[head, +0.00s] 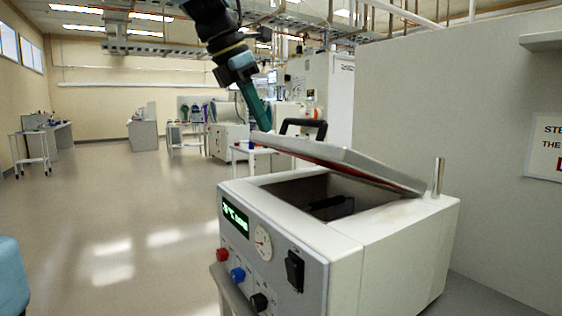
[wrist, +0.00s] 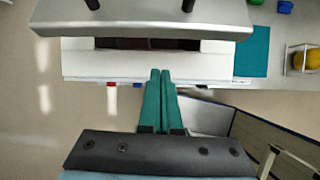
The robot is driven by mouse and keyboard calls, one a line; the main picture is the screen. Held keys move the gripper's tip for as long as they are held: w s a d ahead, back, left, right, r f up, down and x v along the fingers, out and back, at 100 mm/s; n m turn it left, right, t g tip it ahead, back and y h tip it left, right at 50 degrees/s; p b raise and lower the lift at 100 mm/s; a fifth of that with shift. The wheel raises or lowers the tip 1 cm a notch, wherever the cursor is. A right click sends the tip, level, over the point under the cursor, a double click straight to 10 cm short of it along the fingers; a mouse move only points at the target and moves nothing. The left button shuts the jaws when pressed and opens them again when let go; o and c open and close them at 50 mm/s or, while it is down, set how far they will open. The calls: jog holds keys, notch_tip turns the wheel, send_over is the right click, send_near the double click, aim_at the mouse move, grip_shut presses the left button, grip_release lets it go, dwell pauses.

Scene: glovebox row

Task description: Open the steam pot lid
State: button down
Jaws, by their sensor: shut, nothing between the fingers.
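The steam pot is a white box-shaped unit (head: 400,232) with a front panel of dial, display and knobs. Its lid (head: 345,158) is partly raised and tilted, with the left edge up and the right side low. A black handle (head: 303,128) stands on the lid. The dark inside of the pot shows under the lid. My gripper (head: 268,131) is shut and empty at the lid's raised left edge; I cannot tell if it touches. In the wrist view, my green fingers (wrist: 160,73) are together, below the grey lid (wrist: 140,22) and over the pot's white rim (wrist: 95,66).
A metal post (head: 438,178) stands at the pot's right rear. A pale wall panel (head: 460,110) rises close on the right. A small white table (head: 258,160) stands behind the pot. The floor on the left (head: 110,225) is open. A teal patch (wrist: 252,50) lies right of the pot in the wrist view.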

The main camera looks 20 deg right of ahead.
jog(key=s+x, duration=0.1)
jog(key=x, duration=0.9)
jog(key=shift+n, duration=0.3)
jog(key=shift+w+d+r+p, duration=0.2)
jog(key=shift+r+p, duration=0.2)
jog(key=shift+r, duration=0.25)
jog(key=shift+w+d+r+p, duration=0.2)
jog(key=shift+r+p, duration=0.25)
jog(key=shift+r, duration=0.15)
jog(key=shift+w+d+r+p, duration=0.25)
jog(key=shift+r+p, duration=0.15)
jog(key=shift+r, duration=0.25)
